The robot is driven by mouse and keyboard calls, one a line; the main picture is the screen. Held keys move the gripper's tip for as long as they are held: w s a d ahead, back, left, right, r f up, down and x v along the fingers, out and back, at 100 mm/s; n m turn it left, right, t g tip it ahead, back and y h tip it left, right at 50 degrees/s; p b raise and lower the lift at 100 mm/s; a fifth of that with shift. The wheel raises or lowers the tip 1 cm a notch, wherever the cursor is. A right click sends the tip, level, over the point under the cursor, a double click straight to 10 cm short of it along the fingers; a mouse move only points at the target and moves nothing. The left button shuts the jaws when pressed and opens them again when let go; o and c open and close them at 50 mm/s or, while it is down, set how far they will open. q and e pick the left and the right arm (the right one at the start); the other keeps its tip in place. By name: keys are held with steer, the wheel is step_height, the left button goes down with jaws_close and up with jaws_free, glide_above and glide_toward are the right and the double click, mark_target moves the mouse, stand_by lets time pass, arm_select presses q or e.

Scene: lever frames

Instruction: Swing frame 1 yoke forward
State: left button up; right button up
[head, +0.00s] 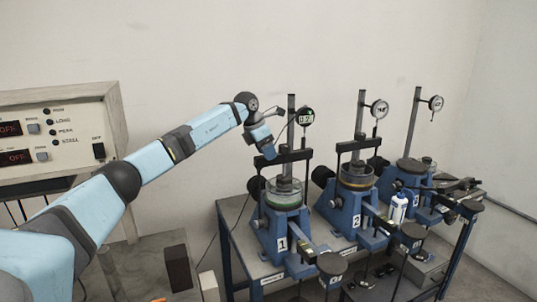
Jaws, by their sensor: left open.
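Lever frame 1 (270,232) is the leftmost of three blue frames and carries a label "1". Its yoke (294,156) is a black crossbar standing above the round cell (284,195), with a dial gauge (306,117) on a post behind it. My left gripper (269,154) points down at the left part of the crossbar, just above or beside it. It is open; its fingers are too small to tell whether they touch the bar. My right gripper is not in view.
Frame 2 (343,212) and frame 3 (398,184) stand to the right on the same bench, each with a gauge post. A white bottle (398,208) stands between them. Lever arms with round pans reach toward the front. A control box (60,135) is at the left.

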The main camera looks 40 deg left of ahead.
arm_select(q)
steer(key=shift+x, duration=1.1)
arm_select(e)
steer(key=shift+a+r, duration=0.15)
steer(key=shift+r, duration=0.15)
arm_select(q)
jaws_close()
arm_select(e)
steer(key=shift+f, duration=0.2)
arm_select(q)
steer(key=shift+s+d, duration=0.1)
steer(key=shift+d, duration=0.05)
